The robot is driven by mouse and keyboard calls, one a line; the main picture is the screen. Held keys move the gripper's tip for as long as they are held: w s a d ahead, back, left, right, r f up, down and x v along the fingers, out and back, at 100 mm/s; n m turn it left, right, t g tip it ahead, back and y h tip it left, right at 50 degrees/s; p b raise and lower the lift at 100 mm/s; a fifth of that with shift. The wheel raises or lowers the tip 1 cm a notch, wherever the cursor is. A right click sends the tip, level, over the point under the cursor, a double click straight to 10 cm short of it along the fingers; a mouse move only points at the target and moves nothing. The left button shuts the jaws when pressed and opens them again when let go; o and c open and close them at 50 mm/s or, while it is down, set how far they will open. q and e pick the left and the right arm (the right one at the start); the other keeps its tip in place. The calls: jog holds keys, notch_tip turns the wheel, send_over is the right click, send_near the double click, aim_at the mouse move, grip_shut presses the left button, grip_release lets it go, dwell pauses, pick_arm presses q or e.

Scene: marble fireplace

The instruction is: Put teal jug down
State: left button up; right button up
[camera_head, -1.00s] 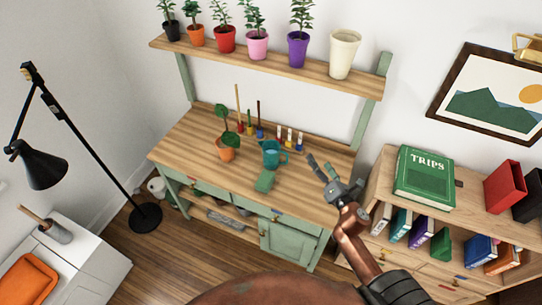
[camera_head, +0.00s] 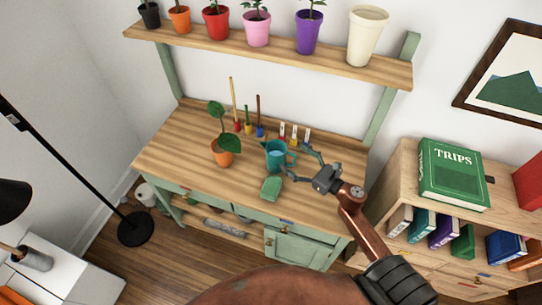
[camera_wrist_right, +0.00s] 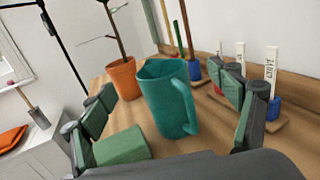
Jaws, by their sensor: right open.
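The teal jug (camera_head: 276,154) stands upright on the wooden top of the green workbench (camera_head: 185,140). In the right wrist view the jug (camera_wrist_right: 168,100) is between my open fingers, with its handle toward the right finger. My right gripper (camera_head: 298,162) is open at the jug's right side; its fingers spread around the handle side. Whether they touch the jug I cannot tell. In the wrist view the fingers (camera_wrist_right: 168,125) look apart from the jug's body. My left gripper is not in view.
A green block (camera_head: 271,188) lies just in front of the jug. A potted plant in an orange pot (camera_head: 224,158) stands to its left. Small tools and white labels (camera_head: 295,133) stand behind. A shelf (camera_head: 270,50) of pots hangs above. The bench's left part is clear.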

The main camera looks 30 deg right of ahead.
aim_at(269, 142)
jog(key=x, duration=0.3)
jog(key=f+x, duration=0.1)
jog(key=x, duration=0.4)
jog(key=shift+w+a+f, duration=0.15)
jog(key=shift+w+f, duration=0.05)
jog(key=shift+w, duration=0.1)
jog(key=shift+c, duration=0.2)
jog(key=c, duration=2.1)
jog(key=shift+r, duration=0.1)
